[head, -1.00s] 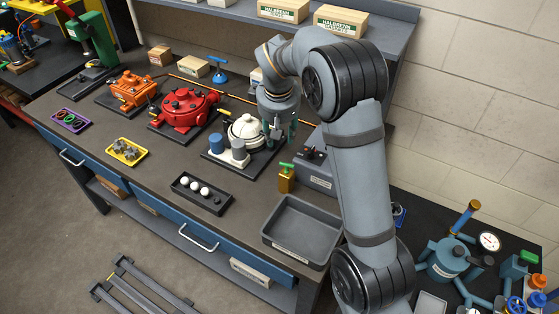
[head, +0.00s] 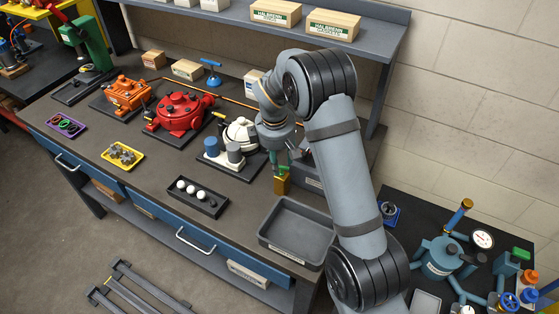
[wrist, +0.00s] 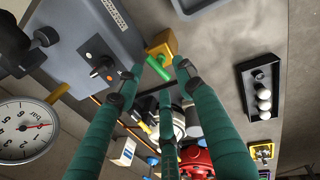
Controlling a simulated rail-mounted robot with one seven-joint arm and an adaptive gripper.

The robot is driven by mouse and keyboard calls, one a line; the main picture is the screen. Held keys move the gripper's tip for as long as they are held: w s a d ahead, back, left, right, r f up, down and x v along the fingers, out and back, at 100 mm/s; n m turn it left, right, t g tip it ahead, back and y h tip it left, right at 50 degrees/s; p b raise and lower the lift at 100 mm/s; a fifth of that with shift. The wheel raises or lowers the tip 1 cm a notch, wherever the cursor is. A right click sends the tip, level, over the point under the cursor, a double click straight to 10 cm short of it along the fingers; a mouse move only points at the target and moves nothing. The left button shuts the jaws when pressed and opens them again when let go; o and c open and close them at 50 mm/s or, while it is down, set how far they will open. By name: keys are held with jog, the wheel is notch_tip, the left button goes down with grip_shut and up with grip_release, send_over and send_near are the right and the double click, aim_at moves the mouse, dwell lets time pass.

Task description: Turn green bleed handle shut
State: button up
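The green bleed handle (wrist: 158,68) sits on a small brass block (wrist: 163,44) near the right end of the bench. In the head view the brass block (head: 281,185) stands just below my gripper, with the green handle (head: 284,171) partly hidden by the fingers. My gripper (wrist: 160,72) has teal fingers. In the wrist view they stand apart, with the handle between or just beyond their tips. Contact with the handle cannot be told.
A grey box with a black knob (wrist: 103,68) stands beside the brass block. A pressure gauge (wrist: 25,130) is close on the wrist view's left. A grey tray (head: 297,231) and a dark rack with white balls (head: 198,196) lie nearby. A white-lidded unit (head: 240,133) stands left of my gripper.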

jog(key=shift+w+f, duration=0.2)
jog(key=shift+f, duration=0.75)
jog(key=shift+c, duration=1.2)
grip_shut()
